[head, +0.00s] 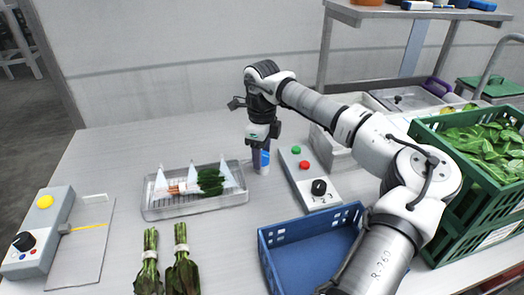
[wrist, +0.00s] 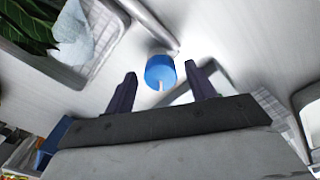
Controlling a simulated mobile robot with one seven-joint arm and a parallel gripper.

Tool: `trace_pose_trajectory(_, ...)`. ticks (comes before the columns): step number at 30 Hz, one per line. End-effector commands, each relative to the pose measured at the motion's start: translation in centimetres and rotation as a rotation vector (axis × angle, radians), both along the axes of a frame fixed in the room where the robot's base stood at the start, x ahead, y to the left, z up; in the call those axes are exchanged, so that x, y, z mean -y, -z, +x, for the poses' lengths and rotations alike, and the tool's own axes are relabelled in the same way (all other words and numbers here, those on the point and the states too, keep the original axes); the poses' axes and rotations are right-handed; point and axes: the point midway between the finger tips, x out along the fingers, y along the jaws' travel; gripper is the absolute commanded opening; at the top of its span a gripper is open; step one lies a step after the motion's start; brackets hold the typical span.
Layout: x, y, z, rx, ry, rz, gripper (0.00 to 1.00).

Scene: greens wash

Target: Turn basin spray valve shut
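A blue round knob (wrist: 160,68) with a white mark, which looks like the spray valve, shows in the wrist view. It sits on a pale stub on the worktop. In the head view the blue knob (head: 265,157) stands right of the wire tray, partly hidden by my gripper. My gripper (head: 261,148) points down over it. In the wrist view my gripper (wrist: 161,76) is open, with one dark finger on each side of the knob's lower edge. The fingers look apart from the knob; the exact height gap cannot be told.
A wire tray (head: 160,212) with greens and white cones lies left of the knob. A control box (head: 310,172) with buttons and a black dial stands right. A blue crate (head: 283,236) is in front, a green crate (head: 435,150) of leaves far right.

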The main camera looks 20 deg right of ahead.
Motion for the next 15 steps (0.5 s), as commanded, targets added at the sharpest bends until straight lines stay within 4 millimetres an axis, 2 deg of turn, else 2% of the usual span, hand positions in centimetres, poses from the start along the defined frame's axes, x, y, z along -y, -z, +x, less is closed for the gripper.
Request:
trace_pose_trajectory(1,0.01,-0.02,0.01,0.000,0.000,0.000,0.48)
trace_pose_trajectory(9,0.00,-0.04,0.00,0.000,0.000,0.000,0.13)
trace_pose_trajectory(15,0.00,-0.02,0.00,-0.001,0.011,-0.001,0.13)
